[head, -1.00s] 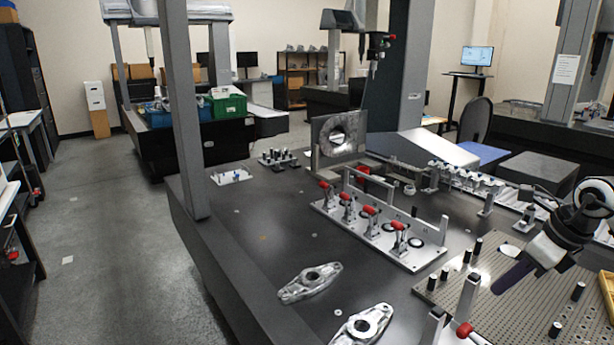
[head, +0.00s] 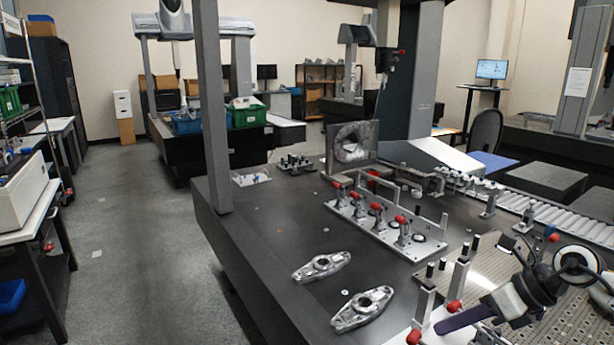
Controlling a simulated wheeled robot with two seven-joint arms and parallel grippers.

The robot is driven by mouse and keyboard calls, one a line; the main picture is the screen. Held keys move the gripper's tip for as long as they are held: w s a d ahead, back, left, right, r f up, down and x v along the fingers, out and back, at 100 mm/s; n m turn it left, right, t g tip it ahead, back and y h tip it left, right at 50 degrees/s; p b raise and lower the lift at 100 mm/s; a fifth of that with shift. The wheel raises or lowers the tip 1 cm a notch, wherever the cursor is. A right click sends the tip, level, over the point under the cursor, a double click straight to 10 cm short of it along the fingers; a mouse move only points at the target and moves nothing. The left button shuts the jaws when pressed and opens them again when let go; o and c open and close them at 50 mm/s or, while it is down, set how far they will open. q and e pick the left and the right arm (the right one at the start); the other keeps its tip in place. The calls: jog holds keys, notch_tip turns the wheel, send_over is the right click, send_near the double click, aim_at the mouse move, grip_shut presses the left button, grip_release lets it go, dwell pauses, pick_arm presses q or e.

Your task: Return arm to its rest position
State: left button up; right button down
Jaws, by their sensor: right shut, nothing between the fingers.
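My right arm comes in from the right edge of the head view, over the perforated plate on the dark granite table (head: 290,215). Its gripper (head: 452,325) points left and down, is shut and holds nothing. Its dark purple fingers show above the front corner of the plate, beside a fixture with red-handled clamps. My left gripper is not in view.
Two metal link parts (head: 322,266) (head: 362,308) lie on the table left of my gripper. A white clamp fixture (head: 385,226) with red handles stands behind them. A gantry column (head: 211,110) rises at the left. The floor (head: 150,230) on the left is clear.

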jog(key=s+a+f+m+t+y, duration=0.15)
jog(key=a+m+t+y, duration=0.25)
jog(key=a+m, duration=0.4)
jog(key=s+a+f+m+t+y, duration=0.1)
jog(key=s+a+m+t+y, duration=0.3)
jog(key=a, duration=0.6)
jog(key=s+d+f+m+g+h, duration=0.1)
jog(key=s+d+f+m+h, duration=0.1)
jog(key=s+f+m+h, duration=0.4)
jog(key=s+d+f+m+g+h, duration=0.2)
jog(key=s+f+m+h, duration=0.4)
jog(key=s+f+m, duration=0.8)
notch_tip(320, 180, down, 6)
jog(key=d+m, duration=0.1)
jog(key=m, duration=0.6)
jog(key=shift+r+m+g+h, duration=0.2)
jog(key=shift+m+g+h, duration=0.1)
